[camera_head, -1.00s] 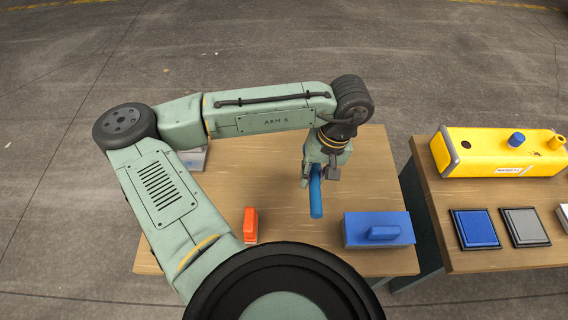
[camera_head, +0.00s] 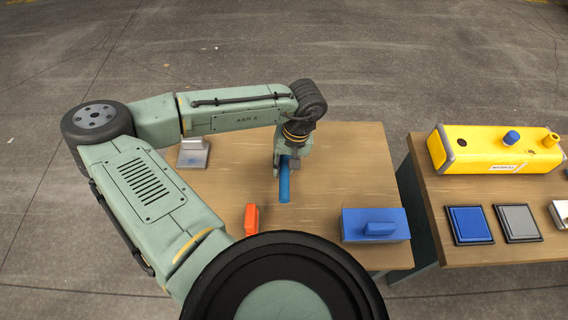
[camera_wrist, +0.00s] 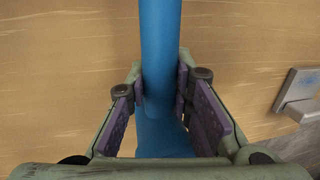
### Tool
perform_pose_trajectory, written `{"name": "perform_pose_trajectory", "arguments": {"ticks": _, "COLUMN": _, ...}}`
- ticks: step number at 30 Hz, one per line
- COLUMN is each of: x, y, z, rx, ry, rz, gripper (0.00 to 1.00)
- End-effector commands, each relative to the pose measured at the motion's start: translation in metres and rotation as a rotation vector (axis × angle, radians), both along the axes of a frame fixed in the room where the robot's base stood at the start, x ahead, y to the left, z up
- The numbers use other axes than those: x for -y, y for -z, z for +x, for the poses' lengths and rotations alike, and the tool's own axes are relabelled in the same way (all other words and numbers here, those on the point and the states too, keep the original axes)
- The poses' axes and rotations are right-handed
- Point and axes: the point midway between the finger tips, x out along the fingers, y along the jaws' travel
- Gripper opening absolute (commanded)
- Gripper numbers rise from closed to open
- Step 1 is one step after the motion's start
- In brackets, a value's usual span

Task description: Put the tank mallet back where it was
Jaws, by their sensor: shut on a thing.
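My gripper (camera_head: 286,165) is over the middle of the left wooden table and shut on a blue, rod-like thing (camera_head: 284,186), which I take to be the tank mallet. In the wrist view the blue rod (camera_wrist: 160,50) runs up between the two purple-padded fingers (camera_wrist: 165,105), with a wider blue part below it. The rest of it is hidden by the gripper. I cannot tell whether its lower end touches the table.
On the left table (camera_head: 340,170) are a grey metal block (camera_head: 194,153), an orange piece (camera_head: 251,220) and a blue box with a handle (camera_head: 375,225). The right table holds a yellow tank (camera_head: 495,152), a blue pad (camera_head: 469,224) and a grey pad (camera_head: 517,222). The table's back right is clear.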

Motion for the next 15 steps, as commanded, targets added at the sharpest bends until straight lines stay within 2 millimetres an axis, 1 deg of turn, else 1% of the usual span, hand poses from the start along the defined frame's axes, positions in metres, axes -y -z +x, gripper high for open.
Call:
{"name": "perform_pose_trajectory", "arguments": {"ticks": 5, "x": 0.0002, "y": 0.0028, "z": -0.0001, "rx": 0.0, "ry": 0.0, "rz": -0.001, "gripper": 0.0}}
{"name": "perform_pose_trajectory", "arguments": {"ticks": 6, "x": 0.0, "y": 0.003, "z": -0.0003, "rx": -0.001, "ry": 0.0, "rz": 0.0, "gripper": 0.22}}
{"name": "perform_pose_trajectory", "arguments": {"ticks": 15, "x": 0.0001, "y": 0.0023, "z": -0.0003, "rx": -0.001, "ry": 0.0, "rz": 0.0, "gripper": 0.41}}
